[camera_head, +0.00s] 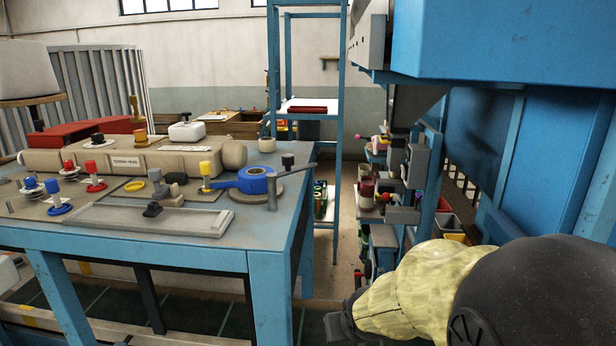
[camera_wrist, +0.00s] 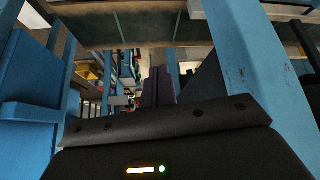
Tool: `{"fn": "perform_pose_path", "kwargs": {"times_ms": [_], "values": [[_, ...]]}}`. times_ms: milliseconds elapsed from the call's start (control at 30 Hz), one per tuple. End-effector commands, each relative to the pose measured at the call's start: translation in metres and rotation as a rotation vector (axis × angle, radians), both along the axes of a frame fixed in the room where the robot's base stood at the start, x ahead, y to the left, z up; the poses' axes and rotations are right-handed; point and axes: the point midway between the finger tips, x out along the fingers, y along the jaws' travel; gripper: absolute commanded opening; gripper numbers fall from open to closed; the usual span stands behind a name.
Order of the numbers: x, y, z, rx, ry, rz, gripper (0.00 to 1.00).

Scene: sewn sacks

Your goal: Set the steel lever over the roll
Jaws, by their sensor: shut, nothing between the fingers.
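The blue roll (camera_head: 257,179) lies on a round base near the right end of the blue workbench, with a blue strip running from it to the left. The steel lever (camera_head: 294,170) sits on an upright post just right of the roll. My gripper (camera_head: 338,328) is low at the bottom of the head view, right of the bench and well below the lever. In the wrist view its fingers (camera_wrist: 159,86) are together and empty. The roll and lever cannot be made out in the wrist view.
The workbench (camera_head: 150,237) carries a long beige cushion roll (camera_head: 130,161), a grey tray plate (camera_head: 150,218) and several coloured knobs. A blue machine (camera_head: 510,50) with shelves stands close on the right. A blue rack (camera_head: 340,120) stands behind. A narrow gap lies between bench and machine.

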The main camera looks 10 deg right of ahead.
Motion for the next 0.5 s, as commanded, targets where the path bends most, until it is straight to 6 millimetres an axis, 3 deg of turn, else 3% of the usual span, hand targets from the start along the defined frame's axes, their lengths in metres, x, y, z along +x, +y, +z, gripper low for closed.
{"fn": "perform_pose_path", "kwargs": {"times_ms": [100,200,333,500], "values": [[0.054,-0.028,0.052,-0.013,-0.280,-0.010,0.00],[0.085,-0.042,0.103,0.001,-0.496,0.023,0.00],[0.106,-0.048,0.166,0.043,-0.728,0.124,0.00],[0.104,-0.040,0.231,0.130,-0.911,0.325,0.00]]}}
